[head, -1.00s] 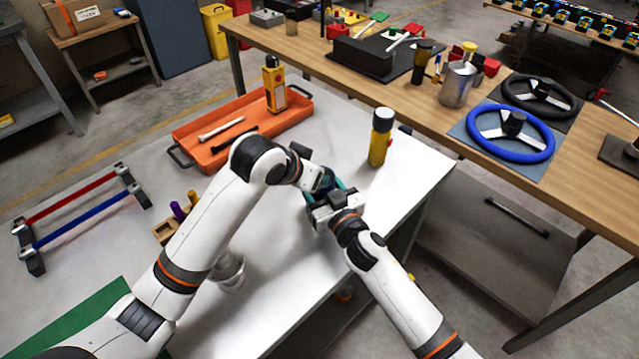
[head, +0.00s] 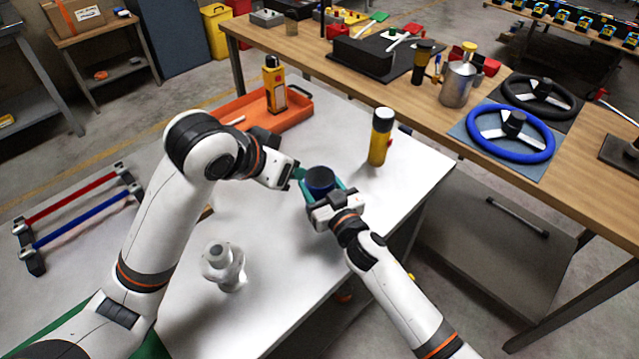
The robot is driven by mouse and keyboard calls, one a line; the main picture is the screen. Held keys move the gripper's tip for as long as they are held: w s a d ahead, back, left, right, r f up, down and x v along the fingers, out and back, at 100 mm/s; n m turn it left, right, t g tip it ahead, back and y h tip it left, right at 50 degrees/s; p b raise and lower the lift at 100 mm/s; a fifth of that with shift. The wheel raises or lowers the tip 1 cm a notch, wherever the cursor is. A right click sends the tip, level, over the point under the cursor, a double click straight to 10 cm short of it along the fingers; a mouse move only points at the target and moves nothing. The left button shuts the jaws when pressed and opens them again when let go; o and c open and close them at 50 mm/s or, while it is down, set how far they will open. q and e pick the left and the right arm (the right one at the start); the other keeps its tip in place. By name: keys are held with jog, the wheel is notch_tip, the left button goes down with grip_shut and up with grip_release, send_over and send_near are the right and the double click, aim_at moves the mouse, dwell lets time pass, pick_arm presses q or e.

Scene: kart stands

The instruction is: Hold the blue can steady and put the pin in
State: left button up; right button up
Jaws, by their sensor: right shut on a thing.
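The blue can (head: 320,179) stands near the right side of the white table, its dark round top facing up. My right gripper (head: 324,190) is shut on the can, with teal fingers on either side of it. My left gripper (head: 298,172) is just left of the can, pointing at it. Its fingertips are small and close to the can's side, so I cannot tell whether they are open or touch it. I cannot make out a pin in the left gripper or in the can.
An orange tray (head: 290,117) holding a yellow device (head: 274,85) lies at the back. A silvery white object (head: 223,267) stands at the front. My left arm hides most of a small wooden block.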

jog(key=o, duration=1.1)
jog(key=v, duration=1.2)
